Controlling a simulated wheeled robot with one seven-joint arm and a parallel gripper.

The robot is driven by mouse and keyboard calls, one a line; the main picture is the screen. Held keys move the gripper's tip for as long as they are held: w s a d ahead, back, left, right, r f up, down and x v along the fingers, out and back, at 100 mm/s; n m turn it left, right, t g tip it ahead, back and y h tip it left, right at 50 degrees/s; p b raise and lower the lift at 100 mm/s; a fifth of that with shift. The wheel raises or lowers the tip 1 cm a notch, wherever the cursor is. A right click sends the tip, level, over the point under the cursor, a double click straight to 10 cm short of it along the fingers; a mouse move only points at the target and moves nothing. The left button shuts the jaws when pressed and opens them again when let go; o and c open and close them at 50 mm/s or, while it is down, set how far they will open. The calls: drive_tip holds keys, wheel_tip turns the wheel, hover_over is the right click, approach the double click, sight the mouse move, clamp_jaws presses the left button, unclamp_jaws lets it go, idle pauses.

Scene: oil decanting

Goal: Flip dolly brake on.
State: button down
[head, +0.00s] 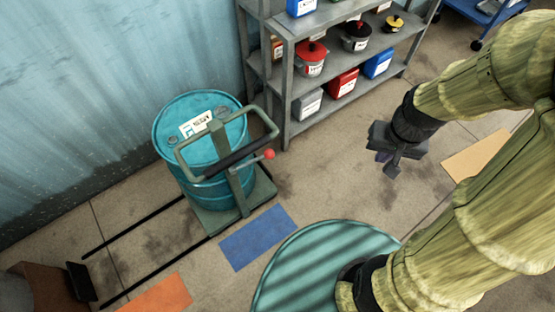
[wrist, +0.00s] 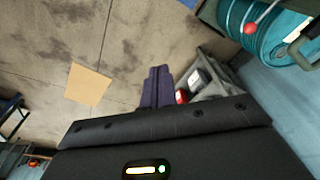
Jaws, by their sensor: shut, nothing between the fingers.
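The dolly (head: 264,188) stands on the floor left of centre in the head view, with a grey-green frame and handle and a teal drum (head: 165,135) on it. A lever with a red knob (head: 268,154) sticks out on its right side, by the black grip. The knob also shows at the upper right of the wrist view (wrist: 250,28), with part of the teal drum (wrist: 285,50). My gripper (head: 390,170) is well to the right of the dolly, above the floor, pointing down. Its fingers (wrist: 155,88) are together and empty, apart from the lever.
A grey shelf (head: 287,95) with pots and coloured cans stands behind, near the wall. Two dark rails (head: 140,222) lie left of the dolly. Blue (head: 258,237), orange (head: 158,294) and tan (head: 475,157) floor patches are flat. A blue cart (head: 470,12) is at the upper right.

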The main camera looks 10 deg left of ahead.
drive_tip(key=a+f+g+y+b, duration=0.35)
drive_tip(key=a+f+b, duration=0.3)
drive_tip(key=f, duration=0.55)
drive_tip(key=a+f+m+g+y+b, duration=0.1)
drive_tip(key=a+f+g+y+b, duration=0.3)
drive_tip(key=f+b, duration=0.5)
drive_tip(key=a+f+g+y+b, duration=0.2)
drive_tip(key=a+f+y+b, duration=0.4)
drive_tip(key=f, duration=0.8)
drive_tip(key=w+a+f+m+t+y+b, duration=0.2)
drive_tip(key=w+f+m+t+y+b, duration=0.6)
drive_tip(key=w+t+y+b, duration=0.2)
drive_tip(key=w+y+b, duration=0.1)
drive_tip(key=w+y, duration=0.1)
drive_tip(key=w, duration=0.1)
drive_tip(key=shift+f+m+t, duration=0.3)
drive_tip(key=shift+m+t, duration=0.05)
drive_tip(key=shift+m, duration=0.05)
drive_tip(key=s+d+r+b+x, duration=0.1)
drive_tip(key=s+b+x, duration=0.1)
drive_tip(key=x, duration=1)
drive_tip(key=shift+a+r+b, duration=0.3)
drive_tip(key=shift+r+b, duration=0.15)
drive_tip(key=shift+r, duration=0.05)
